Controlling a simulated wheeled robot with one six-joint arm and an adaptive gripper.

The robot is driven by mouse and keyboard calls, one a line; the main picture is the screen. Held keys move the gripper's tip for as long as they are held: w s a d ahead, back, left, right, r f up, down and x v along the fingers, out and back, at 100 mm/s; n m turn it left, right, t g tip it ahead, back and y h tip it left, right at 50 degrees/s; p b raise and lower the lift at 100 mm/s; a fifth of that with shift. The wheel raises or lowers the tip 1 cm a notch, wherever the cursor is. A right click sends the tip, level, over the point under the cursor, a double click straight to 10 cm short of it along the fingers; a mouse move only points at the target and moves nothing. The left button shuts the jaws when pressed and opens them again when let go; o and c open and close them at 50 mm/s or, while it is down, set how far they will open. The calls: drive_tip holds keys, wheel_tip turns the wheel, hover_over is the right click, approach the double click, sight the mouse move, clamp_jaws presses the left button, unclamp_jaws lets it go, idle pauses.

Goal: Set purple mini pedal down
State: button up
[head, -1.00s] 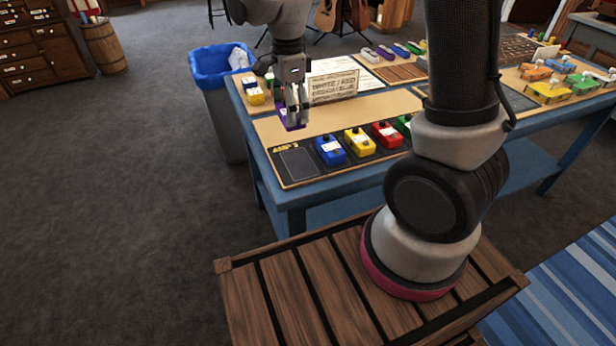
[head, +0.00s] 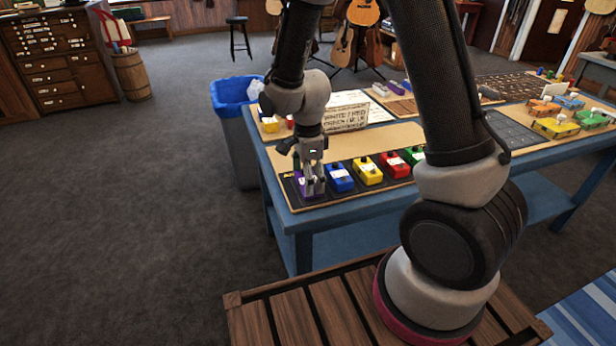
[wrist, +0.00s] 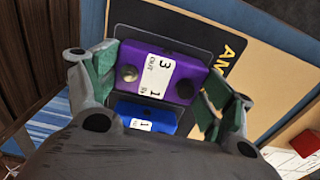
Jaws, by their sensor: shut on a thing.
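The purple mini pedal (wrist: 185,72) with a white label marked 3 and 1 is between the green-padded fingers of my gripper (wrist: 160,88) in the wrist view. My gripper (head: 311,190) is shut on it. In the head view the purple pedal (head: 306,188) is low at the left end of the black pedal board (head: 291,190), beside the blue pedal (head: 341,178). My fingers hide much of it there. I cannot tell whether its underside touches the board. The blue pedal (wrist: 146,116) also shows in the wrist view, close beside the purple one.
Yellow (head: 368,171), red (head: 395,165) and green pedals continue the row to the right. A white printed sign (head: 345,117) stands behind. The blue table's (head: 330,207) front edge is close. A blue-lined bin (head: 232,95) stands left of the table.

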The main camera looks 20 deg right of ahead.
drive_tip(key=shift+f, duration=0.15)
drive_tip(key=o, duration=1)
drive_tip(key=shift+o, duration=0.2)
wheel_tip(320, 180, up, 12)
drive_tip(key=s+d+r+n+t, duration=0.4)
drive_tip(key=s+d+r+n, duration=1.1)
drive_tip(key=s+n, duration=0.3)
drive_tip(key=shift+s, duration=0.5)
drive_tip(key=shift+r, duration=0.1)
